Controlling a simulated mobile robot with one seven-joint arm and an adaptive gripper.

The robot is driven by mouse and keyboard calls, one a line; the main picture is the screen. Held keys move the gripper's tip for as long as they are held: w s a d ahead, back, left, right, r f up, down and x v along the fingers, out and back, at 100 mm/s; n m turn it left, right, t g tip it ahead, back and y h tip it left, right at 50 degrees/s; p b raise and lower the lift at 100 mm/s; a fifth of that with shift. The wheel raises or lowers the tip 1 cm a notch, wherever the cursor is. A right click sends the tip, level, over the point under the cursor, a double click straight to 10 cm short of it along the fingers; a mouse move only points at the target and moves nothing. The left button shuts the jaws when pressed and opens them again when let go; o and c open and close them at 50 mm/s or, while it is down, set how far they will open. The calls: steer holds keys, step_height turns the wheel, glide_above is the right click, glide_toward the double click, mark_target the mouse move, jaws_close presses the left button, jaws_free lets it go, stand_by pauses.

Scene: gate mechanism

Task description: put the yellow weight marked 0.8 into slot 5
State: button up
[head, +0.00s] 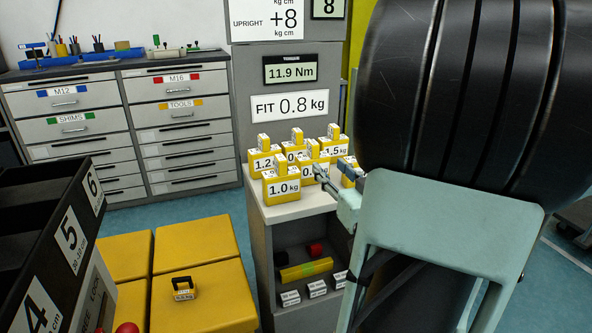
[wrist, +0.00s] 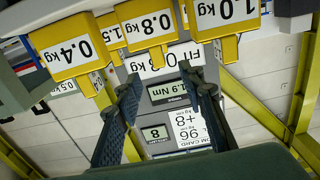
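The yellow weight marked 0.8 (wrist: 147,28) stands in the front row in the upside-down wrist view, between the 1.0 and 0.4 weights. In the head view, a yellow weight (head: 308,171) with a partly covered label stands right of the 1.0 weight, matching that place. My gripper (wrist: 159,78) is open and empty, its two fingers apart with the 0.8 weight's handle in line between their tips; contact cannot be told. In the head view my gripper (head: 323,177) is partly hidden by my arm. The slot 5 label (head: 70,240) is on a black rack at left; the slot's inside is hidden.
Other yellow weights crowd close: 1.0 (head: 281,187), 1.2 (head: 262,163), 1.5 (head: 333,152) and 0.4 (wrist: 70,45). They share a grey cabinet top (head: 300,208). A sign reads FIT 0.8 kg (head: 289,105). Yellow blocks (head: 205,247) stand between rack and cabinet.

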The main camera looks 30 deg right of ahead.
mark_target(316, 146)
steer(key=x, duration=0.5)
steer(key=shift+w, duration=0.25)
steer(key=x, duration=0.3)
steer(key=r+b+x, duration=0.1)
steer(key=x, duration=0.1)
steer(key=shift+d, duration=0.25)
jaws_close()
steer(key=shift+r, duration=0.15)
